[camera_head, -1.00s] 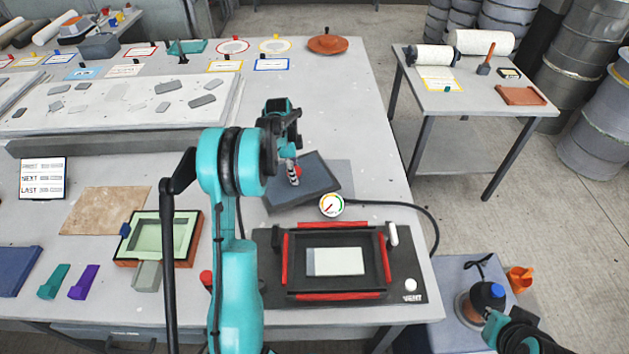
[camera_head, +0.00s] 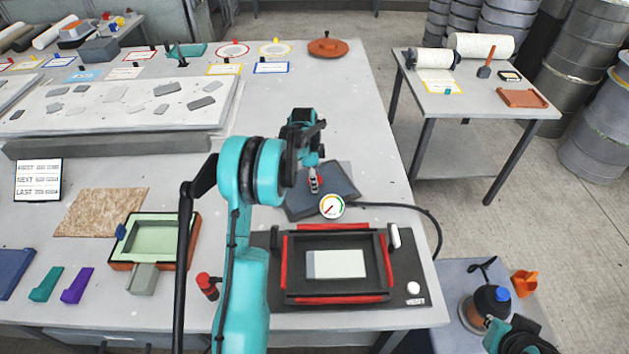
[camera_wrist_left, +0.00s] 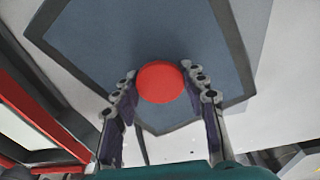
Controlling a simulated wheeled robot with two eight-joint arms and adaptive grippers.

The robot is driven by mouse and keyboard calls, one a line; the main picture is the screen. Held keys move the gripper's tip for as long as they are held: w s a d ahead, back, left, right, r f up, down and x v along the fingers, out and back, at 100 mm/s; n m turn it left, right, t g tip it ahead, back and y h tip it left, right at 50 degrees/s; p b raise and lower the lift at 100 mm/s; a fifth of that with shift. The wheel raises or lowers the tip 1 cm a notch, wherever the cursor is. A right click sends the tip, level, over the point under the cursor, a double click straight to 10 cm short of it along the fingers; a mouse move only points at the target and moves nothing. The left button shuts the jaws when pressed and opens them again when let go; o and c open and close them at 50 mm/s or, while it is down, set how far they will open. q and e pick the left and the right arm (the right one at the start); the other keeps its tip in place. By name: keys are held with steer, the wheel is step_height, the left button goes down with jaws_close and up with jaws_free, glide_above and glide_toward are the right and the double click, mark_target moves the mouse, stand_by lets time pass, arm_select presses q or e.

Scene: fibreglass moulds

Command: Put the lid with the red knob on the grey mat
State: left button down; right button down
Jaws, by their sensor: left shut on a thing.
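The lid is a dark blue-grey plate (camera_head: 340,183) with a red knob; in the left wrist view the lid (camera_wrist_left: 95,45) fills the upper part and the round red knob (camera_wrist_left: 160,82) sits between my fingers. My left gripper (camera_head: 314,184) is shut on the knob, above the lid. The grey mat (camera_wrist_left: 258,35) shows as a lighter strip beside the lid in the left wrist view; the lid hides most of it. I cannot tell whether the lid touches the mat. My right gripper (camera_head: 508,338) is at the bottom right, partly cut off, its fingers unclear.
A round gauge (camera_head: 331,206) with a black hose stands close to the lid's near edge. A black box with a red-edged frame (camera_head: 337,298) lies nearer on the table. A green mould (camera_head: 160,240) lies to the left. Bare table lies beyond the lid.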

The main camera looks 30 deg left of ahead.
arm_select(q)
steer(key=shift+f, duration=0.15)
steer(key=c, duration=0.9)
jaws_free()
steer(key=shift+o, duration=0.2)
